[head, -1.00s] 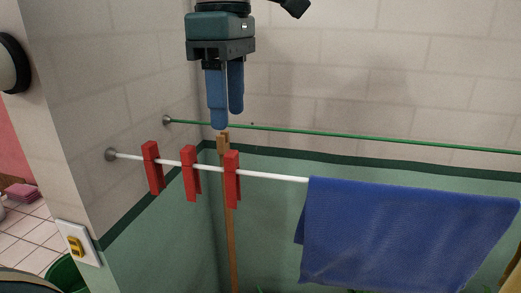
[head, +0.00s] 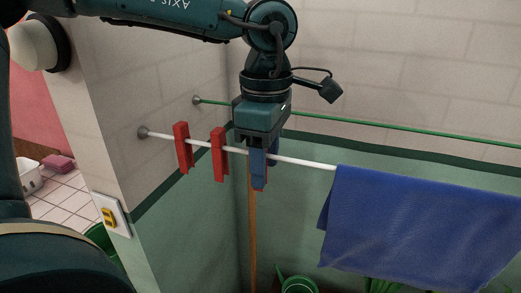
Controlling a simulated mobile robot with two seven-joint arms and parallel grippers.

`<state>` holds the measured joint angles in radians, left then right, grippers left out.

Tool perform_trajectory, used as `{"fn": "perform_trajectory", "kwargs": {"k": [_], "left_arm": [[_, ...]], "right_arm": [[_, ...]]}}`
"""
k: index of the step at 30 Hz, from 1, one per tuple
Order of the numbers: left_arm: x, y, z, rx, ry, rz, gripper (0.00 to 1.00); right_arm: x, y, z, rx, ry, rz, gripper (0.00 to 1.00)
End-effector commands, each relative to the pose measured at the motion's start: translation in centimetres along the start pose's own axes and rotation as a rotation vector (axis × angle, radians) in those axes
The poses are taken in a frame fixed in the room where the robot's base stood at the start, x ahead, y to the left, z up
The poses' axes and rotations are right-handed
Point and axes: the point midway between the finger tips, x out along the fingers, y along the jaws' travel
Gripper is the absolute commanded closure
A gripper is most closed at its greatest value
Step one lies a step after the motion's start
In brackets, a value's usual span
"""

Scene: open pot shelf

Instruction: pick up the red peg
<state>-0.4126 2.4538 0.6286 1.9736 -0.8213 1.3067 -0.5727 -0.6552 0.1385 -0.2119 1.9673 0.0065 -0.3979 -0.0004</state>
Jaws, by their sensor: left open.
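The left peg (head: 183,148) and the middle peg (head: 219,155) show clearly. My right gripper is out of view.
A blue towel (head: 410,220) hangs on the rod to the right of the pegs. A thin green line (head: 400,127) runs along the wall behind.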

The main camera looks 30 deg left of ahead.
Motion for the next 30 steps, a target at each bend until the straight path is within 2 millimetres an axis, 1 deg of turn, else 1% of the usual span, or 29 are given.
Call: {"fn": "perform_trajectory", "kwargs": {"k": [1,3,10,11,27,30], "left_arm": [[0.52,-0.07,-0.03,0.0,0.0,-0.004,0.53],[0.95,-0.04,-0.02,-0.001,-0.001,-0.001,0.53],[1.14,-0.02,-0.03,-0.001,-0.001,0.0,0.53],[1.13,-0.02,-0.03,-0.001,-0.001,0.0,0.54],[1.09,-0.02,-0.02,-0.001,-0.001,0.0,0.99],[1.08,-0.02,-0.02,-0.001,-0.001,0.0,1.0]], "right_arm": [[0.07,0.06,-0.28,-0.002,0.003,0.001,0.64],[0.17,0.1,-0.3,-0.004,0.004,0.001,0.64],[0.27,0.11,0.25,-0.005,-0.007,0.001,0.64],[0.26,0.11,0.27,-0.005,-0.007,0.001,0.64],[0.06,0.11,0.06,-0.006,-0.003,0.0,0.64],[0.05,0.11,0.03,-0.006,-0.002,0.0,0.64]]}}
